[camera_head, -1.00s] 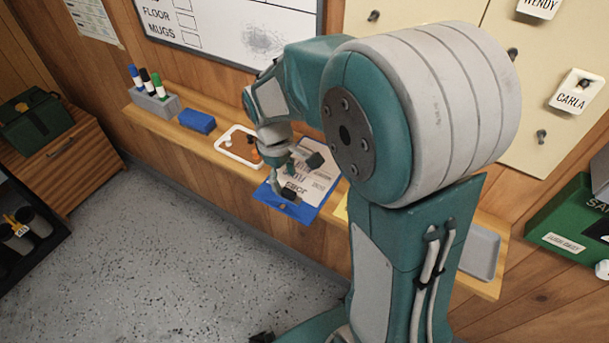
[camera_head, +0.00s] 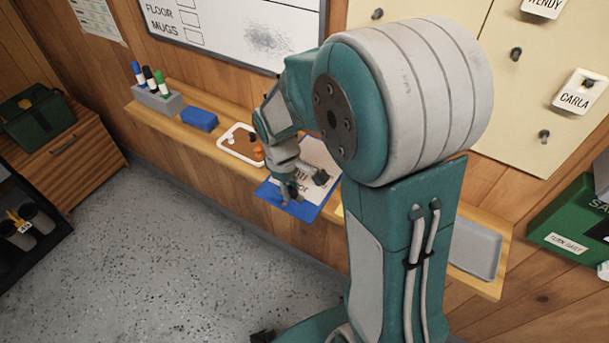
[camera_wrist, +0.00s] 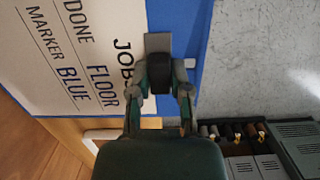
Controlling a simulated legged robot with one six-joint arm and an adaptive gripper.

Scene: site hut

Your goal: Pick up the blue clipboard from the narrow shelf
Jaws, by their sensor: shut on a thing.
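The blue clipboard (camera_head: 303,211) lies on the narrow wooden shelf (camera_head: 208,141), its front edge jutting out over the floor. A white sheet headed JOBS covers much of it. My gripper (camera_head: 294,188) is at the clipboard's front part and is shut on it. In the wrist view my gripper (camera_wrist: 165,75) is over the blue border of the clipboard (camera_wrist: 179,18), beside the printed sheet. My arm hides the clipboard's right end in the head view.
Left of the clipboard on the shelf are a white-rimmed tray (camera_head: 224,145) with small items, a blue block (camera_head: 199,118) and a marker holder (camera_head: 158,104). A grey tray (camera_head: 473,250) is at the right. Open floor (camera_head: 190,230) lies in front.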

